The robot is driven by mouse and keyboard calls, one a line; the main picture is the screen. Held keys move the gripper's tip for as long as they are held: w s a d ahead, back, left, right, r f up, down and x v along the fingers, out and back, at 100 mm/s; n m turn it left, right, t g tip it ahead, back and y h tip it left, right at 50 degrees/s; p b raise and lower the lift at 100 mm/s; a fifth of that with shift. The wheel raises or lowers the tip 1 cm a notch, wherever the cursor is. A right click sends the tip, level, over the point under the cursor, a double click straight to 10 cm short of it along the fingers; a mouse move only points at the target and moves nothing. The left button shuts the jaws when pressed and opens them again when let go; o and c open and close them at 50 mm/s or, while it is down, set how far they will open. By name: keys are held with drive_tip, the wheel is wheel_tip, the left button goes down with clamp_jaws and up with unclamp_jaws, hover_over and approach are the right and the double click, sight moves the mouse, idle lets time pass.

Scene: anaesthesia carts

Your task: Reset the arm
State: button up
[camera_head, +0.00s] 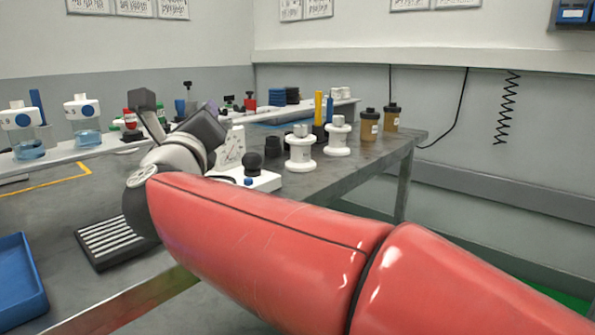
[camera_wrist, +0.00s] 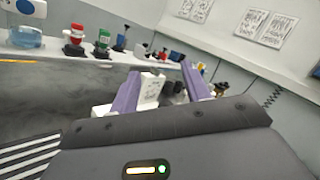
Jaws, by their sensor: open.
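My gripper (camera_wrist: 160,92) is open, with its two purple-grey fingers spread apart and nothing held between them in the wrist view. In the head view my gripper (camera_head: 172,108) is at the end of my red arm, raised over the grey bench (camera_head: 365,165) and pointing toward its back. Part of the gripper is turned away, and my arm hides some of the bench. A white device (camera_wrist: 150,88) shows beyond the fingers in the wrist view, apart from them.
A black ribbed tray (camera_head: 105,243) and a blue tray (camera_head: 20,280) lie on the bench at left. White spools (camera_head: 300,152) and brown bottles (camera_head: 370,127) stand at right. Bottles with blue liquid (camera_head: 85,125) stand on the back shelf.

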drive_tip(key=s+d+f+n+g, duration=0.5)
drive_tip(key=s+d+f+n, duration=0.2)
drive_tip(key=d+f+n, duration=0.2)
drive_tip(key=s+d+f+n+g+h, duration=0.1)
drive_tip(key=s+d+f+n+g, duration=0.3)
drive_tip(key=s+d+f+n, duration=0.3)
drive_tip(key=s+d+f+n+g+h, duration=0.1)
drive_tip(key=s+d+f+n+g, duration=0.4)
drive_tip(key=d+f+n, duration=0.6)
drive_tip(key=s+d+f, duration=0.2)
drive_tip(key=d+f, duration=0.2)
drive_tip(key=f, duration=0.2)
drive_tip(key=shift+s+d+g, duration=0.3)
drive_tip(key=shift+s+d, duration=0.05)
drive_tip(key=shift+d, duration=0.05)
